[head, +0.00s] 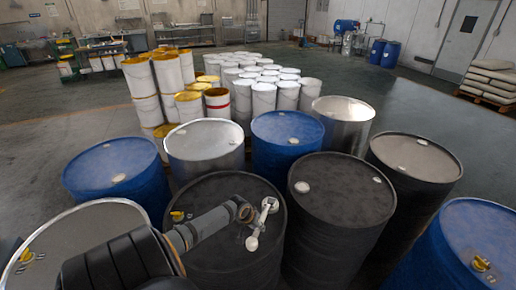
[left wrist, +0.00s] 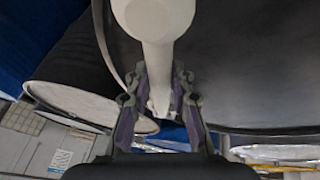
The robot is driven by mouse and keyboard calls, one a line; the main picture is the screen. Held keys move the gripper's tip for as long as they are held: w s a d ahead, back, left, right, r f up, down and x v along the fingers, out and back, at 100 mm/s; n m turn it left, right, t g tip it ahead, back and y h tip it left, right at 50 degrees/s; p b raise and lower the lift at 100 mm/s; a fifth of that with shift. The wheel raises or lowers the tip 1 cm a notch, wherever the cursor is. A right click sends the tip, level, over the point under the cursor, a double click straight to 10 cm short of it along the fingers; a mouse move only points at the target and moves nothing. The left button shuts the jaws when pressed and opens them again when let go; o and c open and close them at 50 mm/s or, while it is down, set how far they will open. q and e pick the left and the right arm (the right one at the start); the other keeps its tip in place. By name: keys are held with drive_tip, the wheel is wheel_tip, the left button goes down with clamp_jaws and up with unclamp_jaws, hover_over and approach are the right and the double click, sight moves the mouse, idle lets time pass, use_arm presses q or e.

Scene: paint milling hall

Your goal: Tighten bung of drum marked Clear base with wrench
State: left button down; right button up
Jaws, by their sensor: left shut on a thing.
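My left gripper (head: 256,214) is shut on a pale grey wrench (head: 252,241), which it holds over the top of the front black drum (head: 215,265). In the left wrist view the wrench (left wrist: 160,25) stands between the fingers of the left gripper (left wrist: 158,105). A yellow bung (head: 177,216) shows at the left of that drum's top, apart from the wrench. Whether the wrench touches the lid cannot be told. No "Clear base" marking is readable on any drum. My right gripper is not in view.
Another black drum (head: 340,225) stands close to the right, with a white bung (head: 302,187). Blue drums (head: 110,165) and silver drums (head: 205,140) crowd around. White pails (head: 263,95) stand behind. Open floor (head: 410,110) lies at the back right.

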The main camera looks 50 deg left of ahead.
use_arm(q)
drive_tip(key=shift+w+d+n, duration=0.15)
drive_tip(key=shift+d+n, duration=0.2)
drive_tip(key=shift+n, duration=0.05)
drive_tip(key=shift+r, duration=0.1)
drive_tip(key=shift+w+a+r, duration=0.1)
drive_tip(key=shift+w+r, duration=0.1)
drive_tip(key=shift+r, duration=0.95)
drive_tip(key=shift+w+a+r, duration=0.1)
drive_tip(key=shift+w+r, duration=0.1)
drive_tip(key=shift+r, duration=0.9)
drive_tip(key=shift+d, duration=0.1)
